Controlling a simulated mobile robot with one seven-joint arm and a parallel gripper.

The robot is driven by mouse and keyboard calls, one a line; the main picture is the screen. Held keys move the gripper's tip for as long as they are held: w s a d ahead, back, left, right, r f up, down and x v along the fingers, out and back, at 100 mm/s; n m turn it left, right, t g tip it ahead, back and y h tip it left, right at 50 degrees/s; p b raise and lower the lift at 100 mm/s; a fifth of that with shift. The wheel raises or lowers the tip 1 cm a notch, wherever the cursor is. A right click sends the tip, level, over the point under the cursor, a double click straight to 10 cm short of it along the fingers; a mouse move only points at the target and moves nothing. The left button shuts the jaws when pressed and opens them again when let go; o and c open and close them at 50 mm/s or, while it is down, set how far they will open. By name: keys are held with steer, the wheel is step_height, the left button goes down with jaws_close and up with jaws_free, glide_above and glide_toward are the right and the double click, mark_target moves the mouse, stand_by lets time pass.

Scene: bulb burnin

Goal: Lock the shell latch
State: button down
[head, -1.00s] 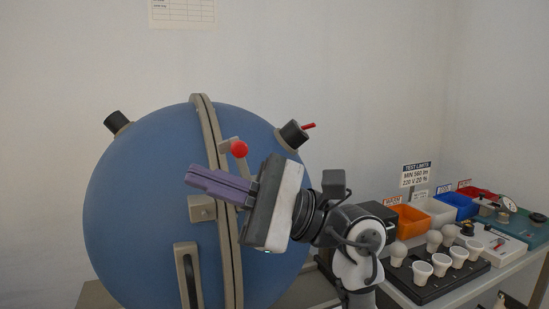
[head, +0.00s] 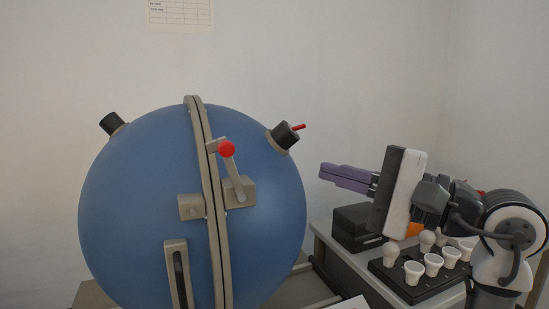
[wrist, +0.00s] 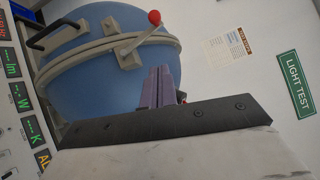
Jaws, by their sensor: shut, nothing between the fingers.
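The blue sphere shell (head: 130,200) stands at left, with a beige flange seam (head: 212,200) down its middle. The shell latch is a grey lever with a red ball knob (head: 227,149); its arm rises from a block (head: 241,192) right of the seam, leaning slightly toward it. A second block (head: 192,206) sits left of the seam. The knob also shows in the wrist view (wrist: 154,18). My gripper (head: 322,172) is shut and empty, right of the sphere and apart from the latch, its purple fingers pointing left. The fingers show in the wrist view (wrist: 158,85).
A dark tray (head: 415,287) with several white bulbs stands at right below my arm. A black box (head: 352,228) sits beside it. A black knob port with a red pin (head: 285,136) sticks out of the shell's upper right. The space between shell and gripper is clear.

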steer(key=p, duration=0.4)
glide_toward(231, 161)
step_height(231, 161, up, 3)
steer(key=w, duration=0.2)
steer(key=a+p, duration=0.1)
steer(key=a, duration=0.3)
steer(key=shift+s+r, duration=0.1)
steer(key=shift+r, duration=0.05)
steer(key=a+n+b, duration=0.1)
steer(key=a+n+g+h+b, duration=0.1)
steer(key=s+a+n+h+b, duration=0.1)
steer(key=shift+a+f+n+g+b, duration=0.25)
steer(key=shift+f+n+g+b, duration=0.1)
steer(key=shift+n+g+b, duration=0.05)
steer(key=shift+s+a+f+n+h+b, duration=0.3)
steer(key=shift+a+f+n+h+b, duration=0.3)
steer(key=shift+a+f+n+h, duration=0.4)
steer(key=shift+s+a+f+n+h+b, duration=0.35)
steer(key=shift+a+f+n+h+b, duration=0.3)
steer(key=shift+n+h, duration=0.6)
steer(key=shift+s+a+f+n+h+b, duration=0.3)
steer(key=shift+a+f+n+h+b, duration=0.2)
steer(key=shift+a+f+n+h, duration=0.65)
steer(key=shift+d+r, duration=0.1)
steer(key=shift+d, duration=0.05)
